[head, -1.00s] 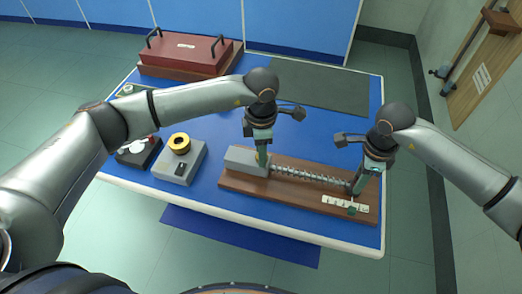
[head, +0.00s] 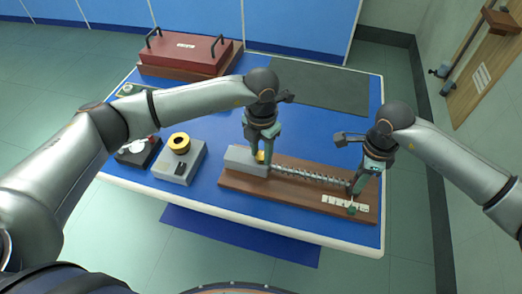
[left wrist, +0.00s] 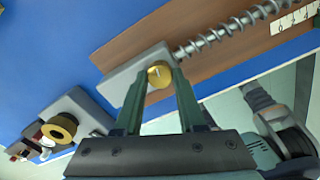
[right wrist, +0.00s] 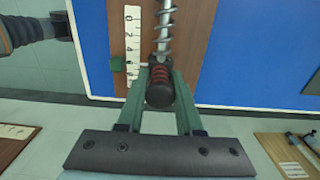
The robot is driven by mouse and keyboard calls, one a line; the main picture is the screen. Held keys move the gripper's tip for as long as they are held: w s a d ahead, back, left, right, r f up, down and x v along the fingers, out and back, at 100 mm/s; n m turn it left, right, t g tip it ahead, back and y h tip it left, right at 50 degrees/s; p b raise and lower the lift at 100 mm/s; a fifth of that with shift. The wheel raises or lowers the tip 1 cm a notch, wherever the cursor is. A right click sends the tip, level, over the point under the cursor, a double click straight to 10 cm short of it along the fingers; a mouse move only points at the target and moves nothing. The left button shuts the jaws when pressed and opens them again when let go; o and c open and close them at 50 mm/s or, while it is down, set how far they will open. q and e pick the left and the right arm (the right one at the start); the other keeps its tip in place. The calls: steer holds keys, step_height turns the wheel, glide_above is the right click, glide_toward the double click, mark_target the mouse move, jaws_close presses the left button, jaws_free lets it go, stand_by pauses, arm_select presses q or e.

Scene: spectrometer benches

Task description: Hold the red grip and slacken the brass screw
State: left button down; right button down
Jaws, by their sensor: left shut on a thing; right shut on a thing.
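The brass screw (left wrist: 159,75) sits on a grey block (left wrist: 122,84) at the left end of a wooden board (head: 232,183). My left gripper (left wrist: 163,77) is shut on the brass screw, one finger on each side of it. In the head view the screw (head: 260,156) shows just beside my left gripper (head: 262,160). The red grip (right wrist: 160,78), dark red and ribbed with a black end, is at the right end of the spring rod (head: 310,175). My right gripper (right wrist: 160,85) is shut on the red grip, which my fingers mostly hide in the head view.
A white scale (head: 345,203) with a green marker (head: 352,210) lies on the board near the grip. A grey box with a yellow ring (head: 179,143) stands left of the board. A red case (head: 185,53) and a dark mat (head: 315,86) lie at the back.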

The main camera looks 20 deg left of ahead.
mark_target(261, 155)
arm_select(q)
steer(key=shift+w+r+n, duration=0.1)
steer(key=shift+n, duration=0.3)
steer(key=c, duration=0.5)
jaws_free()
arm_select(e)
steer(key=shift+d, duration=0.1)
arm_select(q)
step_height(261, 155, up, 12)
stand_by(0.5)
